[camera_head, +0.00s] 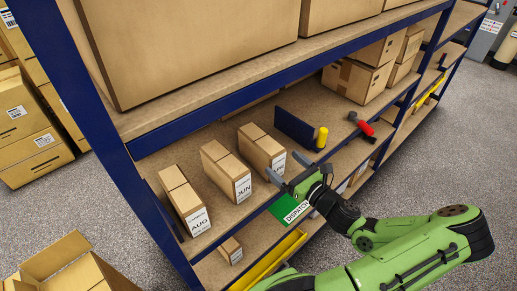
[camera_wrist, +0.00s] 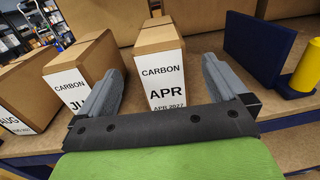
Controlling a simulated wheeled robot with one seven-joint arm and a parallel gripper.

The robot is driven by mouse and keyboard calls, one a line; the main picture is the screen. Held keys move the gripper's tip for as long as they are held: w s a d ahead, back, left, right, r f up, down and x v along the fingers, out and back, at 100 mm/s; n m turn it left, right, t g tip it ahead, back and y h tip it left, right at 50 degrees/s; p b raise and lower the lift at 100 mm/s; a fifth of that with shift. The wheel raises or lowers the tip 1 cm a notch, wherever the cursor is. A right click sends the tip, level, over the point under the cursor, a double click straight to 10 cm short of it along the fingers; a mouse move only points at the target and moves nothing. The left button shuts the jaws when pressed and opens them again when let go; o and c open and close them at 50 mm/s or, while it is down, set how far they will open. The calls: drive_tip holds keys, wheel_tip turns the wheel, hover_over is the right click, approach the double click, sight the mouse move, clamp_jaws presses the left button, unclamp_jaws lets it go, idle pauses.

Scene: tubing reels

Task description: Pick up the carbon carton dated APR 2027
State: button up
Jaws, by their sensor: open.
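The carbon carton dated APR 2027 (camera_wrist: 160,70) stands upright on the shelf, with its white label facing my gripper. In the head view, this brown carton (camera_head: 261,147) is the rightmost of three in a row, its label partly hidden by a finger. My gripper (camera_head: 284,165) is open and empty at the carton's front. In the wrist view, the carton appears between the two grey fingers of my gripper (camera_wrist: 161,70), with a gap on each side. The carbon carton marked JUN (camera_head: 225,171) stands to its left, partly behind the left finger in the wrist view.
The AUG carton (camera_head: 185,201) stands farther left. A dark blue bookend-like block (camera_head: 294,129) and a yellow cylinder (camera_head: 321,138) stand right of the APR carton. A green DISPATCH sign (camera_head: 290,208) is on the shelf front. A larger shelf (camera_head: 215,80) runs overhead.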

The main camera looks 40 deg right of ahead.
sight(267, 150)
drive_tip(key=w, duration=0.9)
drive_tip(key=shift+d+f, duration=0.15)
drive_tip(key=shift+d, duration=0.05)
drive_tip(key=shift+s, duration=0.2)
drive_tip(key=shift+c, duration=0.2)
drive_tip(key=c, duration=1.3)
